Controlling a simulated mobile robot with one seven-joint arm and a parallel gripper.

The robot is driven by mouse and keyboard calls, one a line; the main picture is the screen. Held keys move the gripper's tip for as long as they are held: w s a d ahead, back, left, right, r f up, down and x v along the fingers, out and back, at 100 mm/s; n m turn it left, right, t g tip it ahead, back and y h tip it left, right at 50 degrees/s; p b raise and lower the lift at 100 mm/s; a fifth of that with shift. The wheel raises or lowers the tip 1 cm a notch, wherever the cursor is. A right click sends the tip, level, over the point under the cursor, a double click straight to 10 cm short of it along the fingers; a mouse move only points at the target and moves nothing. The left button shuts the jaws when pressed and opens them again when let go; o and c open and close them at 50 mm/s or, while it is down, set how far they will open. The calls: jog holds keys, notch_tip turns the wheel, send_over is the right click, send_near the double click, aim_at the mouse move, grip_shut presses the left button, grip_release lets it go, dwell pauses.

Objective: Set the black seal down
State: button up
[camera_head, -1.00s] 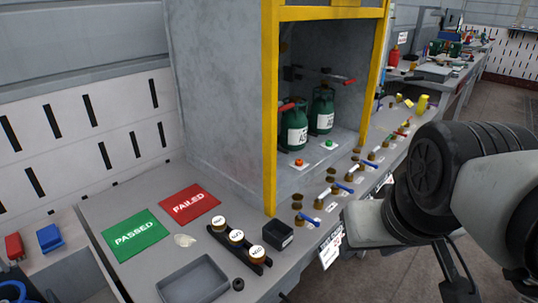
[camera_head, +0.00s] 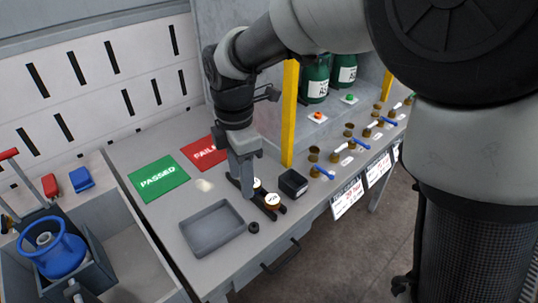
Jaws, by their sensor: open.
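The black seal (camera_head: 253,227) is a small dark ring. It lies on the grey bench top, close to the right edge of the shallow grey tray (camera_head: 212,228), which is empty. My gripper (camera_head: 247,194) points down over the bench, above and behind the seal in the picture. It is open and looks empty, with its fingertips apart from the seal. It is in front of part of the black rack (camera_head: 281,211), which holds brown items with white labelled tops (camera_head: 272,199); one of these is hidden.
The green PASSED mat (camera_head: 158,179) and red FAILED mat (camera_head: 205,153) lie at the back. A small black box (camera_head: 293,184) and a yellow post (camera_head: 290,115) stand right of my gripper. Brass valves (camera_head: 330,160) line the right. A blue flanged part (camera_head: 60,253) is at lower left.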

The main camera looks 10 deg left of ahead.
jog(key=b, duration=0.3)
send_over(252, 226)
jog(key=a, duration=0.1)
jog(key=f, duration=1.2)
jog(key=shift+a, duration=0.2)
jog(key=f, duration=0.1)
jog(key=d+f+b, duration=0.1)
jog(key=f, duration=0.1)
jog(key=f+b, duration=0.1)
jog(key=f, duration=0.1)
jog(key=shift+d+f, duration=0.2)
jog(key=shift+d, duration=0.05)
jog(key=shift+r, duration=0.1)
grip_shut()
